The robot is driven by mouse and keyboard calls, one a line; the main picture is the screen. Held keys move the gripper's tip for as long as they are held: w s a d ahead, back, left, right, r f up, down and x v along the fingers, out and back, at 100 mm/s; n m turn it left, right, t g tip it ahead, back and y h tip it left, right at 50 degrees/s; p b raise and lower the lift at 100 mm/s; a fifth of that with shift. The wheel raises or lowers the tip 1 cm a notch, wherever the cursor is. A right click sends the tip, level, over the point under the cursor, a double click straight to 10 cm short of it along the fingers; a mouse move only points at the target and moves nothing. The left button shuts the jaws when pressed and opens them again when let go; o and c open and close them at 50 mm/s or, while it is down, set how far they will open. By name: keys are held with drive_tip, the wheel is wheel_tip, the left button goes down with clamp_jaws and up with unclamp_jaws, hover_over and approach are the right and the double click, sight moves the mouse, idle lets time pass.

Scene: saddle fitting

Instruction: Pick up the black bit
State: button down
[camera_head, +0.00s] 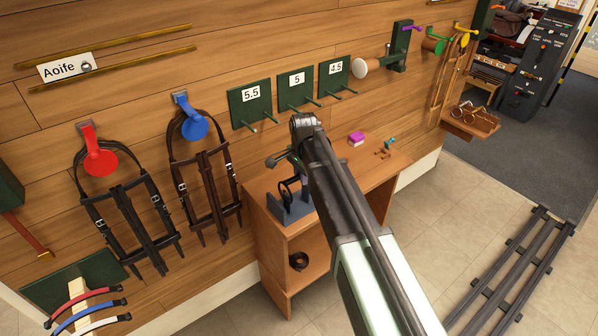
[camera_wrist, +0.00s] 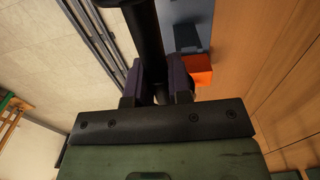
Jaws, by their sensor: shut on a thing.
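My gripper (camera_wrist: 157,82) is shut on a thick black bar (camera_wrist: 146,28), which runs up and out of the top of the wrist view between the two dark fingers. This looks like the black bit, though only part of it shows. In the head view my arm reaches over the wooden bench, and the fingers are small and partly hidden by my wrist. Dark ring-like parts show just under it, above a grey-blue stand (camera_head: 291,210) on the bench. I cannot tell whether the held piece touches the stand.
The wooden bench (camera_head: 265,215) stands against the panelled wall. A black ring (camera_head: 298,261) sits on the shelf below. Green peg plates (camera_head: 250,105) and bridles (camera_head: 206,185) hang close by.

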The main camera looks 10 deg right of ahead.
drive_tip(key=shift+s+d+r+p, duration=0.25)
drive_tip(key=shift+s+d, duration=0.2)
drive_tip(key=shift+s, duration=0.25)
drive_tip(key=shift+s+d+r+p, duration=0.15)
drive_tip(key=shift+s+d+r, duration=0.2)
drive_tip(key=shift+s, duration=0.35)
